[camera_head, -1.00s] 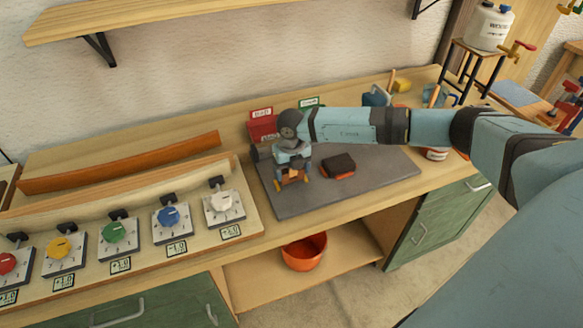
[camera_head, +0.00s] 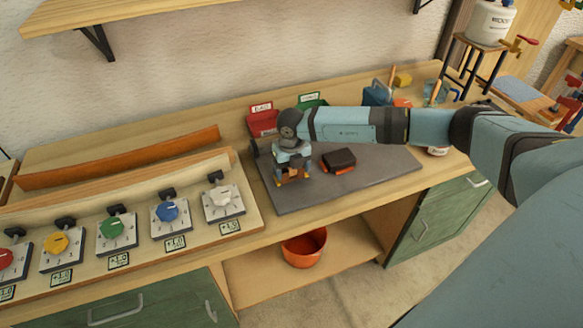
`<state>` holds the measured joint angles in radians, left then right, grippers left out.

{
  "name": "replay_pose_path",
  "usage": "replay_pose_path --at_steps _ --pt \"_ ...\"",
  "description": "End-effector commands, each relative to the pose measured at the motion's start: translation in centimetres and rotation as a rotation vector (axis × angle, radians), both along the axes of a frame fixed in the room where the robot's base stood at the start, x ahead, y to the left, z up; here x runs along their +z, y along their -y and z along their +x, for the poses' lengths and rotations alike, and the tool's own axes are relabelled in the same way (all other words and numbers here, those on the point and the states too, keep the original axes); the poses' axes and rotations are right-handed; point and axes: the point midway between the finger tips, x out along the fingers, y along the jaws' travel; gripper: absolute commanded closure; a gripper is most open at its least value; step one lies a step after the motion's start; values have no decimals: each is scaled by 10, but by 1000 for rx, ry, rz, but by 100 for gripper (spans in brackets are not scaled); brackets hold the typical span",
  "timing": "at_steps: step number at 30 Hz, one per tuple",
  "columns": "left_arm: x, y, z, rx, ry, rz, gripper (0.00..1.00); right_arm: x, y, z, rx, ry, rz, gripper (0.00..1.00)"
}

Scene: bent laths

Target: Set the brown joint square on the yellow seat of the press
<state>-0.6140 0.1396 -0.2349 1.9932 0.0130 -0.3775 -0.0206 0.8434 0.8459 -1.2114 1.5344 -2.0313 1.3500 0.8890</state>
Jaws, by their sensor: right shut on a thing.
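My right gripper (camera_head: 292,181) points down over the left part of the dark grey mat (camera_head: 380,176). It is shut on a small piece, mostly hidden by the fingers; brown and orange bits show at the fingertips, and I take it to be the brown joint. I cannot make out the yellow seat of the press separately from these bits, nor whether the piece touches anything below. A dark brown block with an orange underside (camera_head: 338,160) lies on the mat just right of the gripper. My left gripper is not in view.
A red bin (camera_head: 263,123) and a green bin (camera_head: 310,103) stand behind my right arm. A row of coloured knobs (camera_head: 113,228) and a long bent orange-brown lath (camera_head: 120,163) lie to the left. An orange bowl (camera_head: 304,248) sits on the shelf below. The mat's front right is clear.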

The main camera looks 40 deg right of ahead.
Motion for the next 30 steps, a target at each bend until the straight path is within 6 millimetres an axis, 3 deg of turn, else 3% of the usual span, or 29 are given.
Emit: replay_pose_path --at_steps 4,5,7,17,23,30 --pt "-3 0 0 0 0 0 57 -4 0 0 0 0 0 48" --pt "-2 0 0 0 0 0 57 -3 0 0 0 0 0 17" --pt "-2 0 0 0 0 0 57 -3 0 0 0 0 0 1" --pt "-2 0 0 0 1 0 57 3 0 1 0 1 0 0" --pt "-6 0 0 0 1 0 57 36 0 1 2 4 0 0" --pt "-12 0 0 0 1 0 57 92 0 1 0 3 0 0"
